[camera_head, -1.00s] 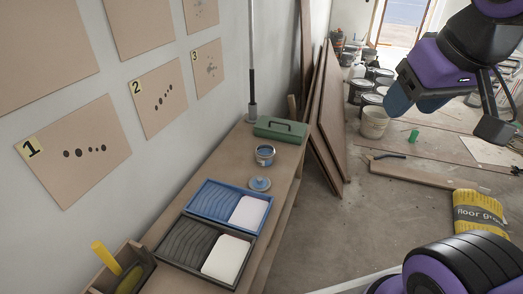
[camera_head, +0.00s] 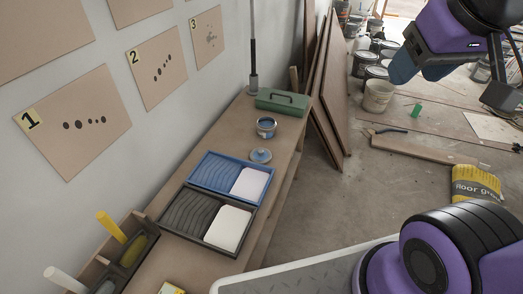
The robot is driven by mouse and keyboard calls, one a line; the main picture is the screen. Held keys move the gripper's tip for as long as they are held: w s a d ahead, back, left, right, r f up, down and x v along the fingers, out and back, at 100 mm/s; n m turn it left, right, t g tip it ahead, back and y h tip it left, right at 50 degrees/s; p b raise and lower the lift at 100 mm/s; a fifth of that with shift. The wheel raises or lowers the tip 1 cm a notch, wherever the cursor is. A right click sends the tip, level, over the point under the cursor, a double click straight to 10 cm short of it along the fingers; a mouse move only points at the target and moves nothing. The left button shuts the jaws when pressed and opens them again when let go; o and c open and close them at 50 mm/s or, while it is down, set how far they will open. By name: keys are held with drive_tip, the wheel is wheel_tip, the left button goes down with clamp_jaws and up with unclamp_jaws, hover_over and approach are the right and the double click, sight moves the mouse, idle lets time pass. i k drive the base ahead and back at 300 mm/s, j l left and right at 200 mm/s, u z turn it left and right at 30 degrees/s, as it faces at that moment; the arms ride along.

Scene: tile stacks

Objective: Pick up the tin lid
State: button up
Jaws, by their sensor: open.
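The tin lid (camera_head: 261,155) is a small round blue-grey disc with a raised middle. It lies flat on the wooden bench (camera_head: 181,252), just in front of an open tin (camera_head: 266,128) with blue in it. My gripper (camera_head: 447,88) is at the upper right, high above the floor and far to the right of the lid. Its jaws are apart, with a blue finger on the left and a dark one on the right. I see nothing between them.
A blue tray (camera_head: 194,178) and a dark tray (camera_head: 183,212) lie in front of the lid. A green toolbox (camera_head: 282,102) is at the bench's back. Brown boards (camera_head: 327,100) lean beyond it. A box with handled tools (camera_head: 120,250) is at lower left.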

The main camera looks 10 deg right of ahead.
sight(259, 155)
drive_tip(key=l+u, duration=0.2)
drive_tip(key=i+l+u, duration=0.35)
drive_tip(key=i+l, duration=0.15)
drive_tip(key=l, duration=0.2)
drive_tip(key=i+l+u, duration=0.2)
drive_tip(key=l, duration=0.2)
